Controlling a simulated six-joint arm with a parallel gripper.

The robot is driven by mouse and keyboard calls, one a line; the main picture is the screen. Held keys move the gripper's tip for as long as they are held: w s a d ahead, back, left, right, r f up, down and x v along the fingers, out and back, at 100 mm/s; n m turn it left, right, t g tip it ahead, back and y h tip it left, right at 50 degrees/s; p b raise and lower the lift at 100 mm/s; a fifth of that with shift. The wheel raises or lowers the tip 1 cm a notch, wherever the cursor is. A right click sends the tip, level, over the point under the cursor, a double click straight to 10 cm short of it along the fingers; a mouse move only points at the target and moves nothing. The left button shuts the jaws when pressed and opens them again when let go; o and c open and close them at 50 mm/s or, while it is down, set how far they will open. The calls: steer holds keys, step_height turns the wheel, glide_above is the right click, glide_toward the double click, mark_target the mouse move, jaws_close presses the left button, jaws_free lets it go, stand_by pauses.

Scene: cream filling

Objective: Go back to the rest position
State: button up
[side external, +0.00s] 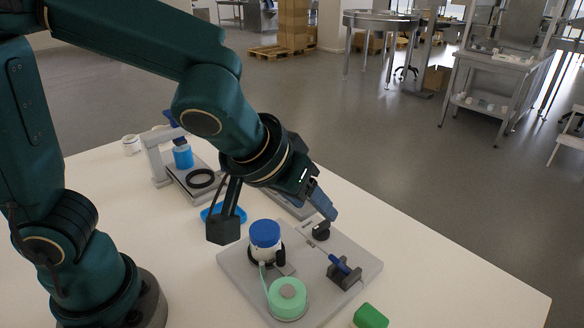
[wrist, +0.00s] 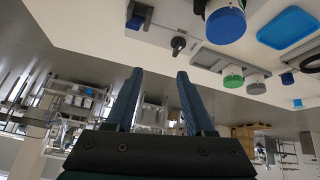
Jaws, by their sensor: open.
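My gripper (side external: 322,207) is raised above the far side of the grey board, with nothing seen between its fingers. In the wrist view its two blue fingers (wrist: 160,72) stand apart and empty. A white jar with a blue lid (side external: 265,234) stands upright on the grey board (side external: 234,269), left of and below the gripper. The blue lid also shows in the wrist view (wrist: 225,25). A mint-green round piece (side external: 287,296) sits at the board's front. A blue-handled tool (side external: 342,265) rests in a dark holder.
A black knob-like part (side external: 321,231) is on the board below the gripper. A blue tray (side external: 238,214) lies behind the jar. A grey stand with a blue cylinder (side external: 183,157) is farther back. A green block (side external: 370,316) is at the front. The table's right side is clear.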

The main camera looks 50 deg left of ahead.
steer(key=s+a+r+n, duration=0.1)
steer(key=s+a+r, duration=0.15)
steer(key=a, duration=0.25)
steer(key=s+a+r+n, duration=0.1)
steer(key=s+a, duration=0.2)
steer(key=a, duration=0.2)
steer(key=s+d+f+m+g, duration=0.1)
steer(key=s+f+m, duration=0.1)
steer(key=s+m, duration=0.2)
steer(key=shift+s+d+f+m, duration=0.15)
steer(key=shift+s+d+m, duration=0.15)
steer(key=shift+s, duration=0.7)
